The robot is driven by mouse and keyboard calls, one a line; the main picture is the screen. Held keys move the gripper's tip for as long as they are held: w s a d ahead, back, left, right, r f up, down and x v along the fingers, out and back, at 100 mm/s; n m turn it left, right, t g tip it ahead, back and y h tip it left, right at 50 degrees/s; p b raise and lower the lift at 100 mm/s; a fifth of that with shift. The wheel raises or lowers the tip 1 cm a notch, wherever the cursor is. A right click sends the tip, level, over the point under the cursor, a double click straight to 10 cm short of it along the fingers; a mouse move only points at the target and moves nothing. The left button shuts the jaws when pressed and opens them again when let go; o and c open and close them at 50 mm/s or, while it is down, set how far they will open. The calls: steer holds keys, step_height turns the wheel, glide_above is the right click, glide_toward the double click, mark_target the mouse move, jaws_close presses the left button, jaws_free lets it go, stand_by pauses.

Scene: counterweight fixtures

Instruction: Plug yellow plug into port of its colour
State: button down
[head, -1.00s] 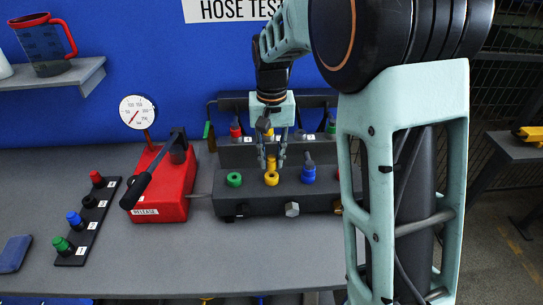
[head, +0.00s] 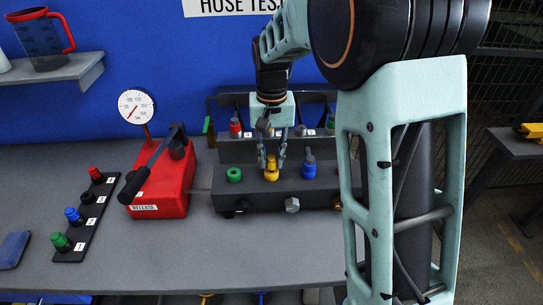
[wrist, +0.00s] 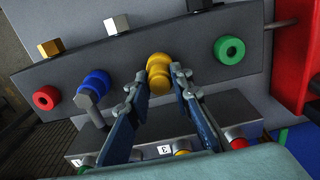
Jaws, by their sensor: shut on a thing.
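The yellow plug (head: 271,162) stands upright at the yellow port (head: 271,175) on the dark manifold block, meeting it with no gap that I can see. In the wrist view the yellow plug (wrist: 158,62) sits between my fingertips, in line with the yellow port, which it mostly covers. My gripper (head: 271,160) points down over the block and is shut on the yellow plug. How deep the plug sits in the port is hidden.
A green port (head: 234,175) lies left of the yellow one. A blue port (head: 309,171) with a plug in it is close on the right. A red pump with a lever (head: 160,185) stands left of the block. A rack of plugs (head: 83,220) lies further left.

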mark_target(272, 157)
stand_by(0.4)
steer(key=shift+f+b, duration=0.4)
steer(key=shift+f, duration=0.25)
steer(key=shift+s+f, duration=0.1)
steer(key=shift+f, duration=0.1)
stand_by(0.4)
steer(key=c, duration=1.7)
jaws_free()
steer(key=shift+o, duration=0.2)
steer(key=shift+r, duration=0.1)
step_height(272, 157, up, 10)
steer(key=p, duration=0.7)
steer(key=shift+p, duration=0.4)
